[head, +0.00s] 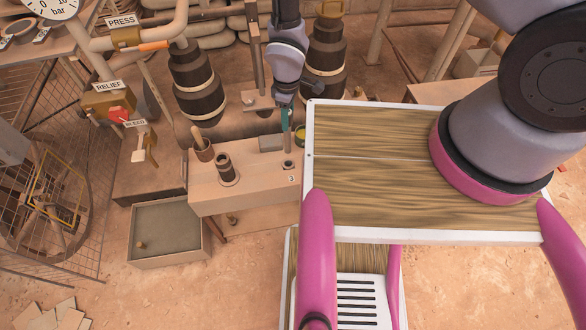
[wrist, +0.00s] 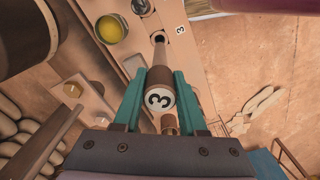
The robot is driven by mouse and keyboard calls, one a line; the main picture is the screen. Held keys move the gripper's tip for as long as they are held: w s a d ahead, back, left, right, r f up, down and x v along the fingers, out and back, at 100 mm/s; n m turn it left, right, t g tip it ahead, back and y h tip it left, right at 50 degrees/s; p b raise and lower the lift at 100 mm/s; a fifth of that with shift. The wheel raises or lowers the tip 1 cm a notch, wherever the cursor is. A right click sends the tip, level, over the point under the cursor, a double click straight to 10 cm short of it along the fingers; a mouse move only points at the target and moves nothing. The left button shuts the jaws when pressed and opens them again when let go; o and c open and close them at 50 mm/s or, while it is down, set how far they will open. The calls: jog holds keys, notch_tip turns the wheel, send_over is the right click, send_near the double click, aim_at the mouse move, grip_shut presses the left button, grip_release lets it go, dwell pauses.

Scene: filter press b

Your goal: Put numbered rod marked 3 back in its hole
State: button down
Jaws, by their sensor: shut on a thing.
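My gripper (wrist: 160,76) has teal fingers shut on the rod marked 3 (wrist: 159,99); its white end face with a black 3 points at the wrist camera. The rod's narrower shaft points away toward a dark hole (wrist: 158,38) beside a label 3 (wrist: 180,30). The shaft's far end looks close to the hole; I cannot tell whether it is inside. In the head view my gripper (head: 286,120) is above the wooden bench, over the hole (head: 288,165) and its label 3 (head: 291,179). The rod is hard to make out there.
A yellow-filled cup (wrist: 111,29) is left of the rod. Dark stacked columns (head: 197,82) rise behind. A tray (head: 137,262) is front left.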

aim_at(287, 133)
notch_tip(287, 133, down, 18)
dwell(0.6)
jog(key=shift+f, duration=0.1)
jog(key=shift+f, duration=0.1)
jog(key=shift+c, duration=2.3)
grip_release()
notch_tip(287, 133, up, 12)
jog(key=shift+w+r, duration=0.1)
jog(key=shift+r, duration=0.15)
